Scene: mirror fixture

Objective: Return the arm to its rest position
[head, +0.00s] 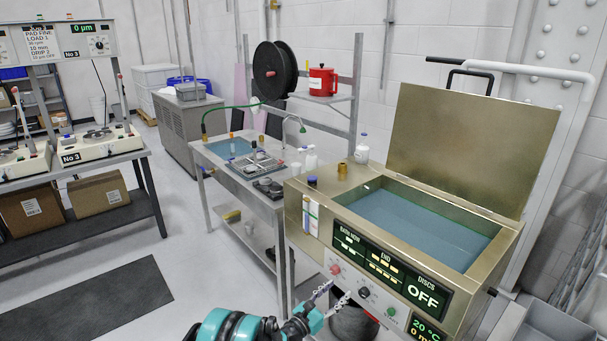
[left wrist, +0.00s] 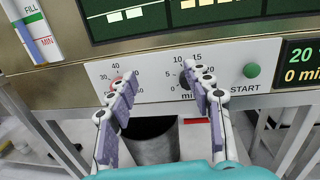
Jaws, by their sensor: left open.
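My left gripper (head: 336,291) is in front of the lower panel of a brass-coloured bath machine (head: 300,238); its fingers are apart and nothing is between them. In the left wrist view the gripper (left wrist: 162,88) points at the panel, the left finger overlapping the red knob (left wrist: 116,81) and the right finger overlapping the black minutes knob (left wrist: 184,80). I cannot tell whether either finger touches. The green START button (left wrist: 252,70) is clear to the right. The display (head: 390,272) reads OFF, with 20 °C and 0 min below. My right gripper is not in view.
The machine's lid (head: 470,140) stands open over blue liquid (head: 425,222). A dark bucket (head: 352,325) is below the panel. A sink bench (head: 262,196) stands to the left. The floor has a dark mat (head: 95,300); grey bins (head: 555,325) are at the right.

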